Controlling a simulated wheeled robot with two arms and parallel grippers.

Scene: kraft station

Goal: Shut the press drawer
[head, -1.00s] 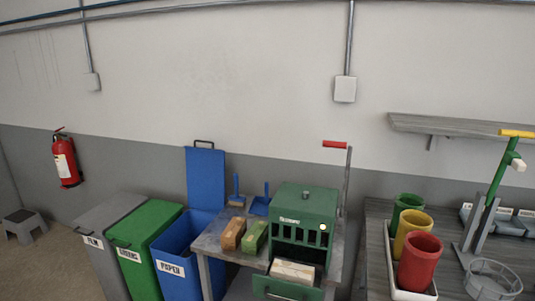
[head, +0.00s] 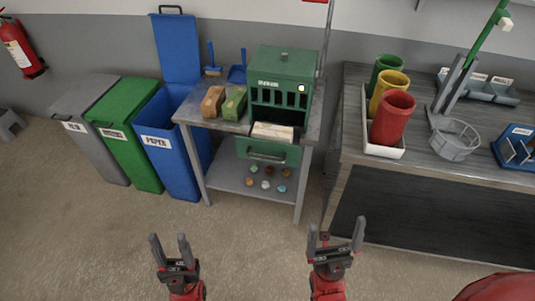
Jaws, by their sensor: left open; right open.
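The green press (head: 287,67) stands on a grey metal table. Its drawer (head: 266,151) is pulled out at the front, with a dark handle on its green face. A pale block (head: 272,131) lies in the drawer. My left gripper (head: 169,239) is open and empty, low in the view over the floor, in front of and left of the table. My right gripper (head: 336,234) is open and empty, in front of and right of the drawer. Both are well apart from the press.
Beside the press on the table (head: 186,115) are a brown block (head: 213,101) and a green block (head: 235,103). Bins, one a blue paper bin (head: 168,139), stand at left. A workbench (head: 350,156) with coloured cups stands at right. Floor in front is clear.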

